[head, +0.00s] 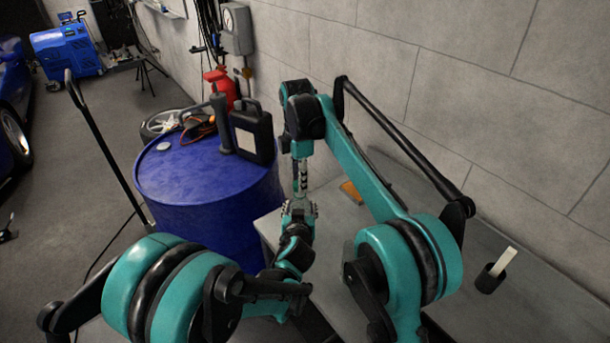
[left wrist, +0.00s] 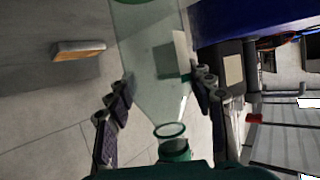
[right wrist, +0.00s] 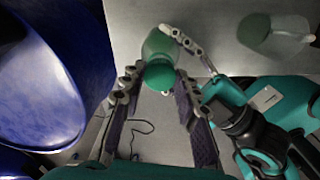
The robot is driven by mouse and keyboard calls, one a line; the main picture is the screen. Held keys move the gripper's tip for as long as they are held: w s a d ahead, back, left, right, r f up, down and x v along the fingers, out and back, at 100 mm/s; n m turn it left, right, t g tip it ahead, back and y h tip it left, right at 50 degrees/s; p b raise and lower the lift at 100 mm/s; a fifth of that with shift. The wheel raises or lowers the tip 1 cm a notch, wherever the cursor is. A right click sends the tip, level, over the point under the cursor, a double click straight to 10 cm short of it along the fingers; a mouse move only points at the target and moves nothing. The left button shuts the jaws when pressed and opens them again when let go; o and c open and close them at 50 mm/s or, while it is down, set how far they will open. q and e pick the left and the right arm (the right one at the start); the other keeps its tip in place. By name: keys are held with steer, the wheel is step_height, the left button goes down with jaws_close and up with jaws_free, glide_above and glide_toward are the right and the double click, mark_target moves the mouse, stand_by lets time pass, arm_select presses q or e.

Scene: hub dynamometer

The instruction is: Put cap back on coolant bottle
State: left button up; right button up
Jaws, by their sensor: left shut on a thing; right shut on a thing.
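The clear, green-tinted coolant bottle (left wrist: 158,75) is between the fingers of my left gripper (left wrist: 162,92), which is shut on it near its neck. Its ring-shaped mouth (left wrist: 169,130) shows close to the camera. The round green cap (right wrist: 160,77) is between the fingers of my right gripper (right wrist: 160,88), which is shut on it. In the right wrist view the cap is right beside the clear bottle top (right wrist: 158,45); I cannot tell whether they touch. In the head view the two grippers meet near the table edge, and the bottle and cap are hidden.
A clear container with green in it (right wrist: 290,36) stands on the grey table (right wrist: 215,25). A block (left wrist: 78,50) and a black cup with a white stick (head: 488,279) are also there. A blue drum (head: 200,195) with a black jug (head: 250,132) stands to the left.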

arm_select(q)
jaws_close()
arm_select(e)
steer(key=shift+f, duration=0.75)
